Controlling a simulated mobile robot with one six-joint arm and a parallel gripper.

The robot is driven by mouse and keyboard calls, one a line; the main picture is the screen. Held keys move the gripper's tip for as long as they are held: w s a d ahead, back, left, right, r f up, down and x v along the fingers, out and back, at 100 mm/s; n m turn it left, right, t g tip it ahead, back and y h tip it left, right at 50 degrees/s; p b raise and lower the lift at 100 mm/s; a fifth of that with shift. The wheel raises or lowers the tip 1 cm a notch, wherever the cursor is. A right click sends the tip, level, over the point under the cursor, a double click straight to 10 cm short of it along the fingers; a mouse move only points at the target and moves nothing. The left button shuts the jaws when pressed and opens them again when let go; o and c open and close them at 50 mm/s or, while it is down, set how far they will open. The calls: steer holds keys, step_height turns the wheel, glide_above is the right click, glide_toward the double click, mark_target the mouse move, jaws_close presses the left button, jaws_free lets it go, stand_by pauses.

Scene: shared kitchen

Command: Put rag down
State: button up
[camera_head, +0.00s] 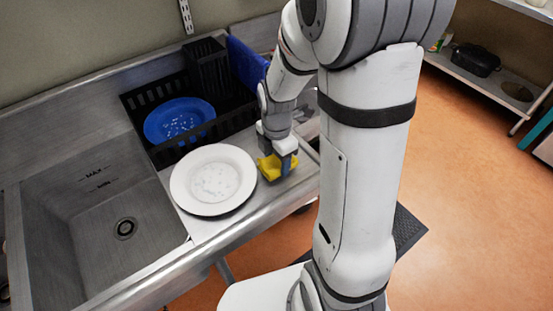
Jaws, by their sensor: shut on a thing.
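A yellow rag (269,169) is in my gripper (281,165), low over the steel counter just right of the white plate. The gripper points down and is shut on the rag. Part of the rag sticks out to the left of the fingers. I cannot tell whether the rag touches the counter.
A steel sink basin (100,220) is at left. Free counter is narrow around the rag.

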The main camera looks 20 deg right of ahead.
steer(key=shift+f, duration=0.85)
steer(key=shift+f, duration=0.2)
steer(key=o, duration=1.3)
steer(key=shift+c, duration=0.2)
steer(key=shift+r, duration=0.1)
